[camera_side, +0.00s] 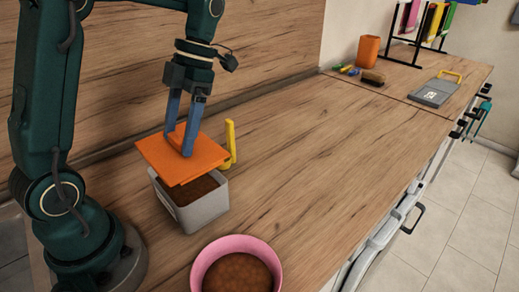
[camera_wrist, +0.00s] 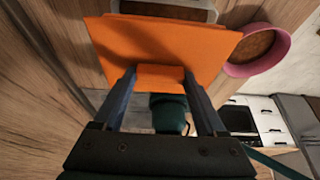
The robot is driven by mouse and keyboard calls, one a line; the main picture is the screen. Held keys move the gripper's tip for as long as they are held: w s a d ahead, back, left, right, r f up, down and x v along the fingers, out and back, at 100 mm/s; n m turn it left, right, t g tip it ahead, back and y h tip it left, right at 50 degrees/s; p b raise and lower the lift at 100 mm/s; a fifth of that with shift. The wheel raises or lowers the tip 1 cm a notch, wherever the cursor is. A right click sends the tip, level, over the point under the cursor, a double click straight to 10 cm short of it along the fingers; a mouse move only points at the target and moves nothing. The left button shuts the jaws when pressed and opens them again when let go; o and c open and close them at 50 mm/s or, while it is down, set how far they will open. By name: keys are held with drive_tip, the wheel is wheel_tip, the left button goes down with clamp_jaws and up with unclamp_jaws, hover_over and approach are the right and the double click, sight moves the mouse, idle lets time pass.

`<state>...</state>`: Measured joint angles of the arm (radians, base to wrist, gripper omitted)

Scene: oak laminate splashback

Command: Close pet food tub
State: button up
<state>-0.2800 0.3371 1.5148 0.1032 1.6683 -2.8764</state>
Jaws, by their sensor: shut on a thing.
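The pet food tub (camera_side: 202,212) is a grey square container with brown food inside, standing on the wooden counter. Its orange square lid (camera_side: 208,153) is above it, tilted and apart from most of the rim; part of the opening shows below. My gripper (camera_side: 188,150) is shut on the lid's raised handle. In the wrist view, the two fingers (camera_wrist: 161,75) pinch the handle of the orange lid (camera_wrist: 150,45). The lid hides most of the tub (camera_wrist: 170,10) there.
A pink bowl (camera_side: 198,268) of brown food stands in front of the tub. A yellow upright piece (camera_side: 231,143) is right behind the tub. The counter's middle is clear.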

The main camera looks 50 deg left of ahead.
drive_tip(key=shift+f, duration=2.15)
drive_tip(key=shift+f, duration=0.75)
idle(0.7)
drive_tip(key=o, duration=1.3)
drive_tip(key=shift+c, duration=0.2)
drive_tip(key=shift+r, duration=3.5)
